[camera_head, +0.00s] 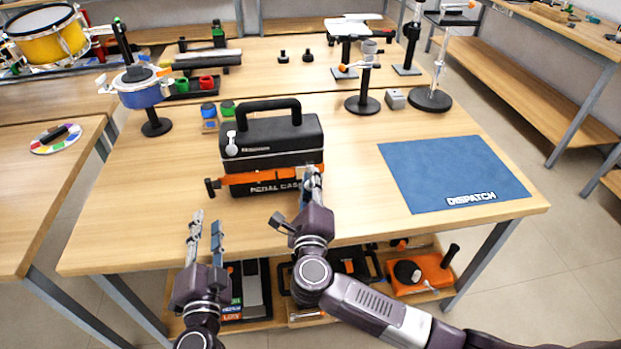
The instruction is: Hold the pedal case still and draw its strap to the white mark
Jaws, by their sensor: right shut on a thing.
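The pedal case (270,140), a black box with a black handle on top, stands upright on the wooden table. An orange strap (265,178) runs across its front, with a dark end piece sticking out at the left. My right gripper (312,182) is at the right end of the case's front, shut on the strap; its fingers hide that part. I cannot make out the white mark on the strap; a small white round piece (231,144) shows on the case's left side.
A blue dispatch mat (450,172) lies bare on the right. A blue pot on a stand (142,92) is at the left, and small blue and green jars (209,112) stand behind the case. Black stands (363,104) are at the back right. The table left of the case is clear.

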